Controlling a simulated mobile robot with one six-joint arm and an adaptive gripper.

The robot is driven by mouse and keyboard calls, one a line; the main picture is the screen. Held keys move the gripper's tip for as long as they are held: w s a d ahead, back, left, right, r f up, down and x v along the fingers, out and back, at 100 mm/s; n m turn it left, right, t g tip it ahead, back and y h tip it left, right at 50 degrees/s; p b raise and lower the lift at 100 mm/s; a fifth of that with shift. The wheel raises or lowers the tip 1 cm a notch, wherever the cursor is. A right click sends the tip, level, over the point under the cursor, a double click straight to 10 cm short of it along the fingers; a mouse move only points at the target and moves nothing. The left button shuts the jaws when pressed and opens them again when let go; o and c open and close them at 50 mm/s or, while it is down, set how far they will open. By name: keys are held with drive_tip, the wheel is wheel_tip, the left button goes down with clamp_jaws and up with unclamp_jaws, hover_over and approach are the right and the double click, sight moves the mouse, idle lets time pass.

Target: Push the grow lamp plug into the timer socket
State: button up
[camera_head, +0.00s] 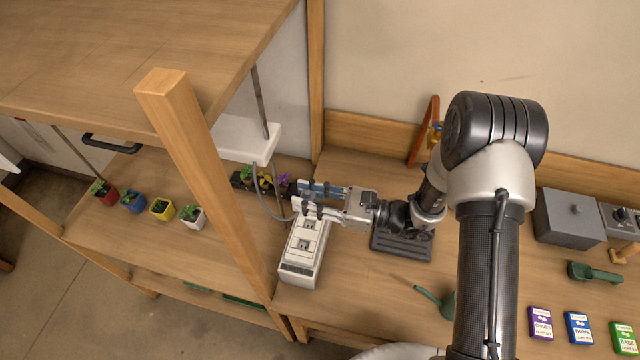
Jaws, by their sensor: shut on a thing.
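The timer socket (303,255) is a long white box with outlets on its top face, standing on the bench left of centre. My gripper (304,198) is over the far end of this box, reaching in from the right. It is shut on the grow lamp plug, which is mostly hidden between the fingers. A grey cable (266,205) loops from the white grow lamp (246,140) down to the fingertips. The lamp hangs under the upper shelf. I cannot tell whether the plug touches an outlet.
A wooden post (205,180) stands left of the box. Small potted plants, including a yellow pot (162,209), line the left shelf. Seed packets (577,326) lie farther right.

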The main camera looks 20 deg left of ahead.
idle(0.4)
drive_tip(key=b, duration=0.5)
hover_over(310, 227)
drive_tip(key=shift+w+f, duration=0.1)
drive_tip(key=shift+f, duration=2.8)
drive_tip(key=shift+f, duration=0.15)
drive_tip(key=shift+f+b, duration=0.35)
drive_tip(key=shift+b, duration=0.2)
drive_tip(key=shift+f+b, duration=0.7)
drive_tip(key=shift+f, duration=0.25)
drive_tip(key=o, duration=1.1)
drive_tip(key=shift+r, duration=0.1)
drive_tip(key=shift+o, duration=0.2)
drive_tip(key=w+d, duration=0.1)
drive_tip(key=d, duration=1.1)
